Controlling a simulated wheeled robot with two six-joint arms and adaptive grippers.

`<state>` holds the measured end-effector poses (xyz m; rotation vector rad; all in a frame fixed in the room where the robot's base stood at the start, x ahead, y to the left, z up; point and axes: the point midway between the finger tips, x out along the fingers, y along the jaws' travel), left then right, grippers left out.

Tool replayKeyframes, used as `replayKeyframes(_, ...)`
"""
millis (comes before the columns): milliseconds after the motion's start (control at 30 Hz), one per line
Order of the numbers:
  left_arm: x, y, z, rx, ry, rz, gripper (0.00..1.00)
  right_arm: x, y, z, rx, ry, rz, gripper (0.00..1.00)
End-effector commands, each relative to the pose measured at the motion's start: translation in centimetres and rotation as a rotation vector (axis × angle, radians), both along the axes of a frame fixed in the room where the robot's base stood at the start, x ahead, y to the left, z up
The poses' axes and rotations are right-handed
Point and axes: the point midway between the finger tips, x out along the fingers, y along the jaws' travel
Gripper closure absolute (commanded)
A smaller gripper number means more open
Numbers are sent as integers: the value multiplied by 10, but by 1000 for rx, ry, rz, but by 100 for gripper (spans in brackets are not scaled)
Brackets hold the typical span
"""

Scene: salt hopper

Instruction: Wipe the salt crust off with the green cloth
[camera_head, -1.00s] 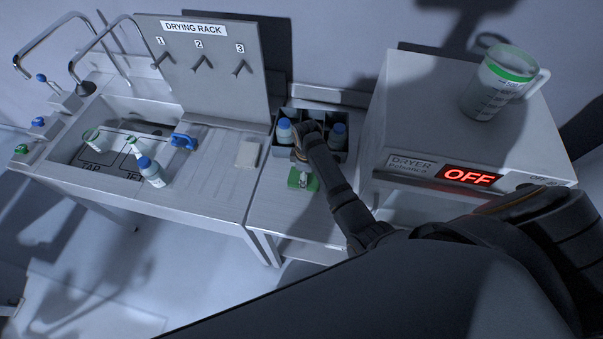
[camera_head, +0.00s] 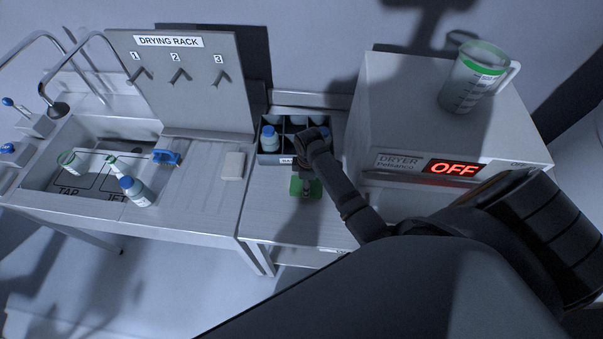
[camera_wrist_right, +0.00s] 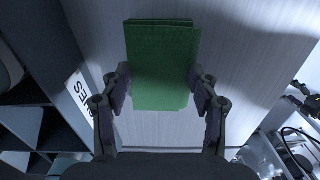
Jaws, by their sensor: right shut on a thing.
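The green cloth (camera_head: 295,188) is a folded-looking square at the bench in front of a dark divided crate. In the right wrist view the cloth (camera_wrist_right: 162,50) lies between the two fingers of my right gripper (camera_wrist_right: 159,90), which is shut on its sides. In the head view my right gripper (camera_head: 306,184) reaches down over the cloth from the crate side. I cannot tell whether the cloth touches the bench. I cannot make out a salt crust. My left gripper is not in view.
The divided crate (camera_head: 270,158) holds blue-capped bottles (camera_head: 269,140). A pale block (camera_head: 233,166) and blue object (camera_head: 166,157) lie left, near the sink (camera_head: 38,183) and drying rack (camera_head: 185,90). A green-banded jug (camera_head: 466,90) stands on the dryer (camera_head: 395,95), which reads OFF.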

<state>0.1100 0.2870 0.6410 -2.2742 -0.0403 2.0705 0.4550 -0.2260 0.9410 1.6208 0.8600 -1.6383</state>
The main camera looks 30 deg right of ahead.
Motion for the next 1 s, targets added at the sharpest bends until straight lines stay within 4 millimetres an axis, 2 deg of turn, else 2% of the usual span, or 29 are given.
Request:
replayKeyframes(33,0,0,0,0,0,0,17,-2,-5,-1,-9,4,-1,61)
replayKeyframes(167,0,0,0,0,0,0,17,0,-3,-1,-9,3,-1,61)
replayKeyframes(500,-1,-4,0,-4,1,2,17,18,25,-4,-4,1,-2,61)
replayKeyframes(767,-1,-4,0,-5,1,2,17,21,30,-4,-2,0,-1,61)
replayKeyframes(1000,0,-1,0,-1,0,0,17,33,50,-3,0,2,0,61)
